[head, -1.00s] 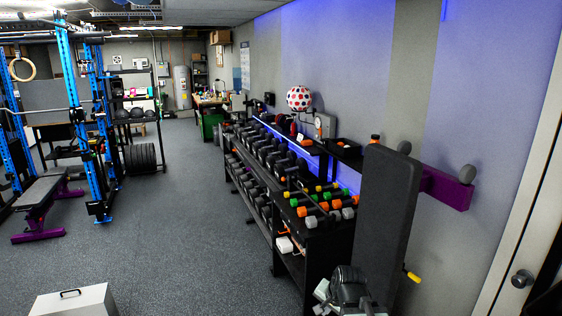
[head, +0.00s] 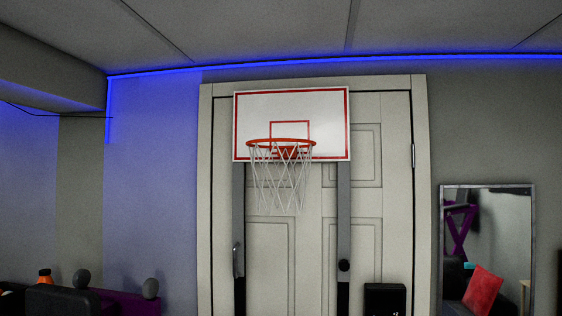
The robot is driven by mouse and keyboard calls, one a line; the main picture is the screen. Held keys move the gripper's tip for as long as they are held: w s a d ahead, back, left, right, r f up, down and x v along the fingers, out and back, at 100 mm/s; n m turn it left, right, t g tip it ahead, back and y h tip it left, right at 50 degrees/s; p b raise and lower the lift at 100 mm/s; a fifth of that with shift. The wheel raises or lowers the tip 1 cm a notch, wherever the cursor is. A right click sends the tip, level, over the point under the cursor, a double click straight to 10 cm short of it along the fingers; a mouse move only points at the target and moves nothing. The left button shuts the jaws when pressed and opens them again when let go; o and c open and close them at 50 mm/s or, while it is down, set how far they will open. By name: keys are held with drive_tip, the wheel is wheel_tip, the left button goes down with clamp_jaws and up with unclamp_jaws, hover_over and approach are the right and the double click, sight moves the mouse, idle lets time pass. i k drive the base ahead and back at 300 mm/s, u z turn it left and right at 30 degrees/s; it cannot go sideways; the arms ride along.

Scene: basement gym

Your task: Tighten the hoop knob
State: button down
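The basketball hoop (head: 281,142) hangs on a white panelled door, with a red-edged white backboard (head: 334,125), an orange rim and a white net. Two grey vertical bars run down from the backboard, dark at their lower ends. A round black knob (head: 344,265) sits low on the right bar (head: 343,215). Whether it is loose or tight cannot be told. My gripper is not in view.
A metal door handle (head: 236,252) is by the left bar. A black box-like thing (head: 384,299) stands at the door's lower right. A framed mirror (head: 487,245) is further right. Dark padded gym gear (head: 62,299) and a purple beam (head: 125,303) are lower left. The floor is out of view.

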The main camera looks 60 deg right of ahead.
sight(343, 265)
drive_tip(key=z, duration=0.15)
drive_tip(key=i, duration=0.9)
drive_tip(key=z, duration=0.8)
